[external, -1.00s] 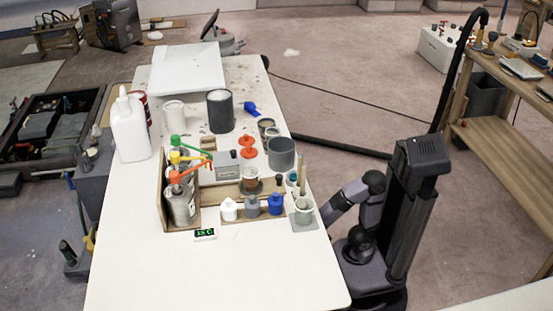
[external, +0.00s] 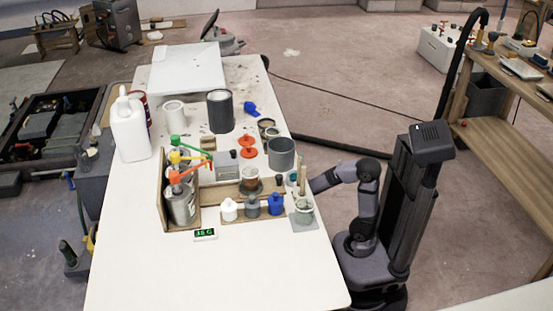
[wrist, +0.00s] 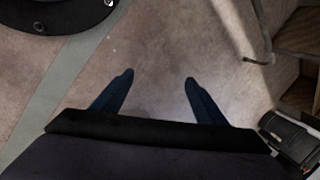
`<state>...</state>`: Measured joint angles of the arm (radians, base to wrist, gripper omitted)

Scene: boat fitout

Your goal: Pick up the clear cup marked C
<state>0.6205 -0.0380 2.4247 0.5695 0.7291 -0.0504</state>
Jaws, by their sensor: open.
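No letter C is legible on any cup in these frames. A clear cup (external: 304,213) with sticks standing in it is on a grey pad near the table's right edge. Another clear cup (external: 250,175) with brownish contents stands further back, among the bottles and holders. My gripper (wrist: 160,78) is open and empty in the wrist view, with only bare floor between its fingers. In the external view my arm reaches to the table's right edge beside the cup with sticks; the fingers cannot be made out there.
A wooden rack with pump bottles (external: 181,207) stands left of the cups. White, grey and blue small bottles (external: 252,207) stand in a row between. A large grey pot (external: 281,153) is behind the cup with sticks. The table's front (external: 210,275) is clear.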

